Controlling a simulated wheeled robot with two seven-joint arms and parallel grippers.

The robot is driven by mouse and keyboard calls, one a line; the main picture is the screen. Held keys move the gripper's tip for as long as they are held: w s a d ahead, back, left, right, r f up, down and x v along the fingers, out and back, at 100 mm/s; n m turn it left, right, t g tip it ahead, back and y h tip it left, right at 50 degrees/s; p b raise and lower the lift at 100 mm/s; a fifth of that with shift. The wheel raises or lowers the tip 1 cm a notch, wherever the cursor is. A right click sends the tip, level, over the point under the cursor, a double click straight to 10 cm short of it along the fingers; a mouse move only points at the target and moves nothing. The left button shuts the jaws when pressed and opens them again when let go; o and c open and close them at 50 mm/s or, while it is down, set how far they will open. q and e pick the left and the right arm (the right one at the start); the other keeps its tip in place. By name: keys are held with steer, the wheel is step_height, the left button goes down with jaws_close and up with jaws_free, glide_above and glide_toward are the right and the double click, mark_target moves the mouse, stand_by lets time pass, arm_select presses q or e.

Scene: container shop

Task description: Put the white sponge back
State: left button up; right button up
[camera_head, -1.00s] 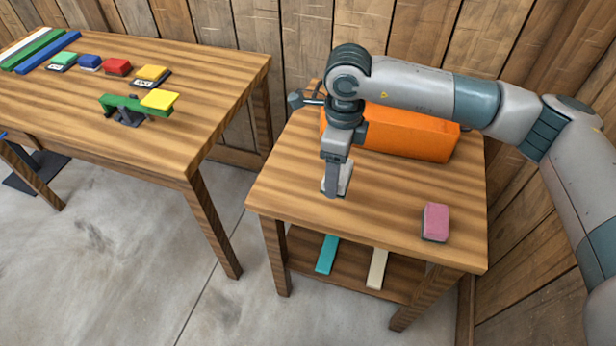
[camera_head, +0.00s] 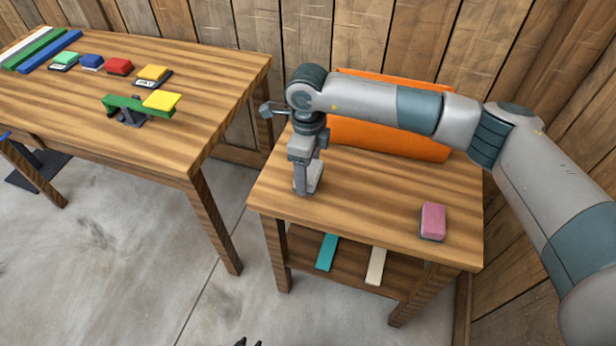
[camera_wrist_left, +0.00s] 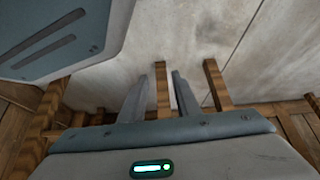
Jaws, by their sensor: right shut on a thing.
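The white sponge (camera_head: 316,176) is a pale block at the left part of the small table (camera_head: 385,200), partly hidden by my right gripper. My right gripper (camera_head: 306,190) points down and is shut on it. I cannot tell whether the sponge touches the tabletop. A pink sponge (camera_head: 433,221) lies on the same table near its right front corner. My left gripper (camera_head: 249,342) shows only its dark fingertips at the bottom edge. In the left wrist view its fingers (camera_wrist_left: 160,80) are apart with nothing held between them.
An orange box (camera_head: 390,130) stands at the table's back, partly behind my right arm. A teal bar (camera_head: 327,252) and a cream bar (camera_head: 376,267) lie on the lower shelf. The left table (camera_head: 60,115) holds coloured blocks, bars and a green balance (camera_head: 137,106).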

steer(key=shift+f+p, duration=0.4)
steer(key=shift+f, duration=1.25)
arm_select(q)
steer(key=shift+w+d+r+t, duration=0.3)
steer(key=shift+d+r+t, duration=0.2)
steer(key=shift+d, duration=0.05)
arm_select(e)
steer(key=o, duration=1)
steer(key=shift+c, duration=0.2)
arm_select(q)
steer(key=shift+f, duration=0.1)
arm_select(e)
steer(key=shift+r, duration=0.15)
steer(key=shift+r, duration=0.2)
step_height(320, 180, up, 10)
steer(key=b, duration=0.2)
steer(key=shift+b, duration=0.4)
arm_select(q)
steer(key=shift+s+a+f+g, duration=0.55)
steer(key=shift+a+f+g, duration=0.05)
steer(key=shift+a, duration=0.1)
steer(key=shift+s+a+f+g, duration=0.5)
steer(key=shift+a+f+g, duration=0.1)
steer(key=shift+a, duration=0.1)
arm_select(e)
steer(key=shift+r, duration=0.65)
